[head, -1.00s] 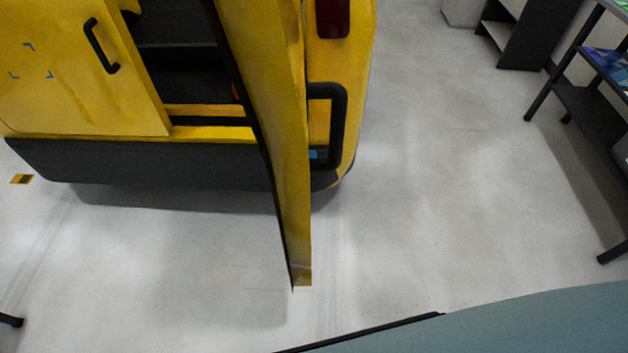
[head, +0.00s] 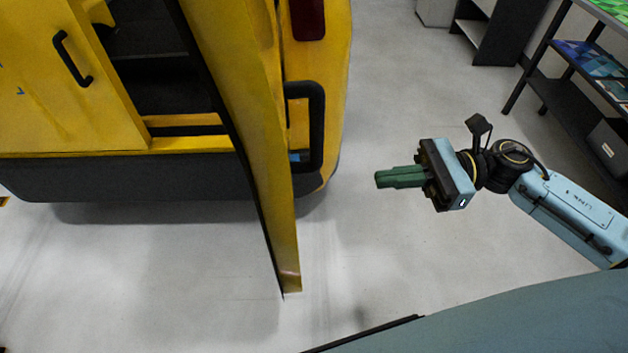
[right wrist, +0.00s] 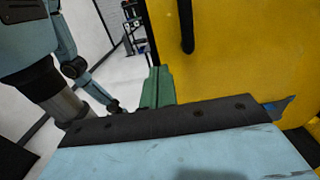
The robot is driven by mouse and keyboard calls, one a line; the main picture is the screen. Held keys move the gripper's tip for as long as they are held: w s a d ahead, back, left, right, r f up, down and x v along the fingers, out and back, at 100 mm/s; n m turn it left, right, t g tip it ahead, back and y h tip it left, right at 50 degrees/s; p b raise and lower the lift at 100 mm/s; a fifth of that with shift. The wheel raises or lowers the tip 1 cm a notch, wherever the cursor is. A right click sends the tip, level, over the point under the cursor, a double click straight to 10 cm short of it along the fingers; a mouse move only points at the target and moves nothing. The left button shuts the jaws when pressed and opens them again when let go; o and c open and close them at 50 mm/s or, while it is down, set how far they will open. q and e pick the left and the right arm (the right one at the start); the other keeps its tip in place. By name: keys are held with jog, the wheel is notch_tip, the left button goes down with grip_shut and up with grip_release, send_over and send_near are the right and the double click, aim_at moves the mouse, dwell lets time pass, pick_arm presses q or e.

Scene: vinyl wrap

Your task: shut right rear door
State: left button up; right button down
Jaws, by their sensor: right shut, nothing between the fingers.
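The yellow right rear door (head: 250,110) stands open in the head view, swung out towards me and seen nearly edge-on. A black handle (head: 318,125) shows just right of the door. In the right wrist view a yellow panel (right wrist: 245,60) with a black handle (right wrist: 186,25) fills the right side. My right gripper (head: 379,179) is shut and empty, its green fingers pointing left towards the door's outer side, with a gap between. The fingers also show in the right wrist view (right wrist: 157,88). My left gripper is not in view.
The yellow left rear door (head: 50,100) is at the far left, with a dark opening (head: 150,75) beside it. A dark bumper (head: 130,178) runs below. A shelf rack (head: 570,100) stands at the right. The grey floor (head: 370,270) between is clear.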

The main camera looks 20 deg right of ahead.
jog(key=w+a+p, duration=0.2)
jog(key=a+p, duration=0.1)
jog(key=a, duration=0.9)
jog(key=shift+w, duration=0.2)
jog(key=shift+a, duration=0.1)
